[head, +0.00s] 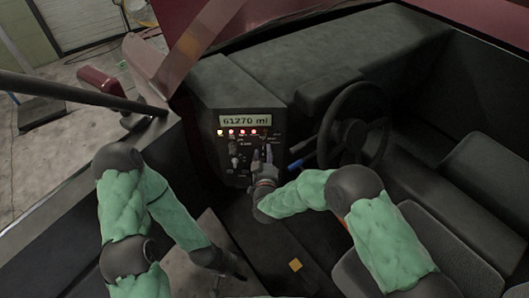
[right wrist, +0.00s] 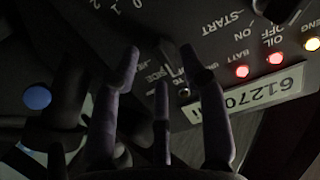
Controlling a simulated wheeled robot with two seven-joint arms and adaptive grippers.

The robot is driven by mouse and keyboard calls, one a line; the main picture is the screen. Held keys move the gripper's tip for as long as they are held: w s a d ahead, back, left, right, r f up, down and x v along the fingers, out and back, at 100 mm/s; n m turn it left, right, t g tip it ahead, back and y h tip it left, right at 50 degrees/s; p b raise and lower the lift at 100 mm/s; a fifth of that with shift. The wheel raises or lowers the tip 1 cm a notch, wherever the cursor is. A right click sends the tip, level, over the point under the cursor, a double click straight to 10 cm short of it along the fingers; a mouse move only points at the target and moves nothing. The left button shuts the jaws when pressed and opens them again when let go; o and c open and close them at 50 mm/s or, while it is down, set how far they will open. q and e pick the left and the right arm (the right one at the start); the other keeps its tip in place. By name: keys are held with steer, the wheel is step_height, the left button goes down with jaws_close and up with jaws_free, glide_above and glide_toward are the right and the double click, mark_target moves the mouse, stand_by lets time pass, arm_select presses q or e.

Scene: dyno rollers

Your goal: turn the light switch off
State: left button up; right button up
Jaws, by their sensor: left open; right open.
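The dark dashboard panel (head: 203,118) stands in front of me in the head view, with a mileage display and a row of lit lamps. My right gripper (head: 262,153) is in front of its lower part. In the right wrist view that gripper (right wrist: 160,60) is open, its fingertips close to the panel face. A small toggle (right wrist: 184,92) shows between the fingers beside partly readable lettering. I cannot tell whether it is the light switch or which way it is set. Contact is unclear. My left gripper (head: 236,272) is low, open and away from the panel.
The steering wheel (head: 354,126) and a blue-tipped lever (head: 296,164) are right of my right gripper. The mileage display (right wrist: 265,91) and red lamps (right wrist: 242,71) are beside it in the wrist view. Seats (head: 490,165) fill the right side. A dark bar (head: 75,92) crosses the left.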

steer(key=s+r, duration=0.1)
steer(key=s, duration=0.9)
steer(key=shift+d, duration=0.1)
steer(key=s+d+f+g+y, duration=0.1)
steer(key=s+d+f+g, duration=0.15)
steer(key=f, duration=0.35)
steer(key=s+d+f+m+g, duration=0.1)
steer(key=d+f+g, duration=0.15)
steer(key=f, duration=0.35)
steer(key=s+d+f+g+y, duration=0.1)
steer(key=s+f+g, duration=0.1)
steer(key=f+g, duration=0.3)
steer(key=s+d+f+m+g+y, duration=0.1)
steer(key=s+f+g, duration=0.2)
steer(key=s, duration=0.5)
steer(key=s+d+f+g, duration=0.2)
steer(key=s+f, duration=0.3)
steer(key=s, duration=0.4)
steer(key=shift+f+m+g+y, duration=0.2)
steer(key=shift+m+g+y, duration=0.2)
steer(key=shift+g, duration=0.2)
steer(key=shift+w+d, duration=0.1)
steer(key=shift+c, duration=0.3)
